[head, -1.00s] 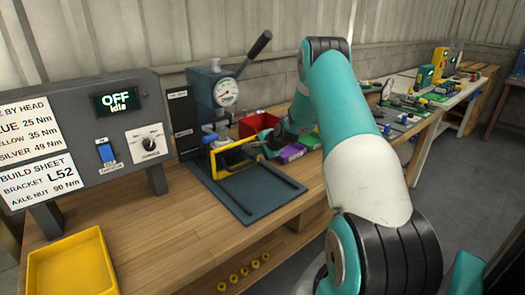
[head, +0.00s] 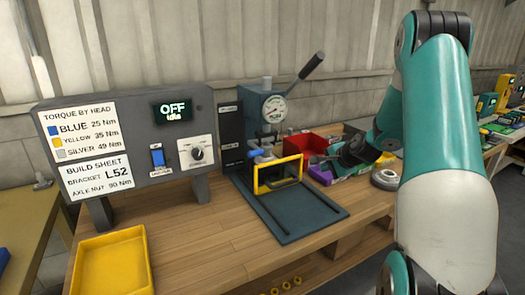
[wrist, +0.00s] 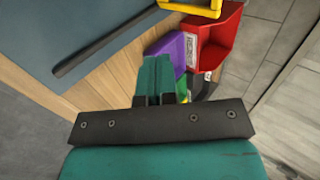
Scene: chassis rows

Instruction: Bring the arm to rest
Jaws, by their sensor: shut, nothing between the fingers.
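My teal arm (head: 440,120) reaches up on the right of the head view and bends down over the bench. My gripper (head: 322,160) is just right of the press's yellow guard frame (head: 278,174), apart from it, over the small bins. In the wrist view my gripper's teal fingers (wrist: 155,78) are together, with nothing seen between them. They point toward the purple bin (wrist: 166,50) and red bin (wrist: 218,40).
The press (head: 265,110) with its raised lever stands on a dark base plate (head: 300,215). The control box (head: 130,140) reads "OFF idle". A yellow tray (head: 112,262) lies at the front left. Bare wood lies between tray and base plate.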

